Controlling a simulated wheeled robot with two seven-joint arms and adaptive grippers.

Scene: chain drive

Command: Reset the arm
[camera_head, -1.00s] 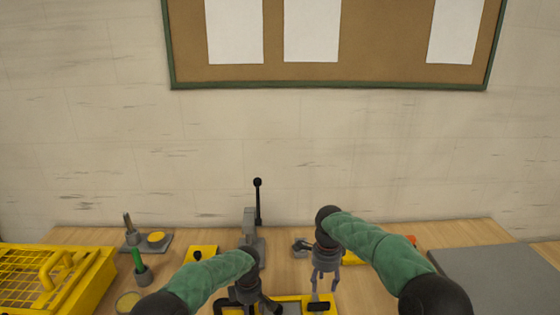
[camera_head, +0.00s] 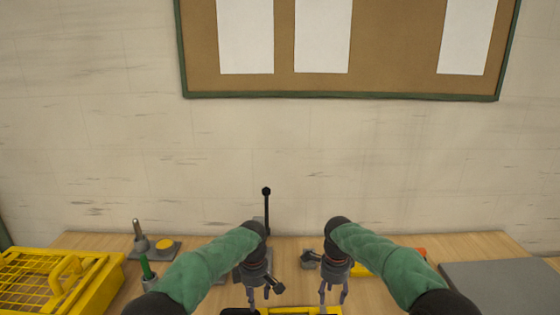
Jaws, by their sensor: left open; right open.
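My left gripper (camera_head: 264,297) points down over the front middle of the wooden table. It is open, with nothing seen between its fingers. My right gripper (camera_head: 333,296) hangs to the right of it, also pointing down, open and empty. Both green-sleeved arms come in from the bottom corners and reach to about the same height. A yellow tray (camera_head: 328,311) lies below the grippers, mostly cut off by the bottom edge.
A yellow basket (camera_head: 97,291) stands at the left. A grey base with a yellow button (camera_head: 165,244) and a green-handled tool (camera_head: 146,268) are beside it. A black-knobbed lever (camera_head: 267,208) rises behind my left gripper. A grey slab (camera_head: 500,285) lies at the right.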

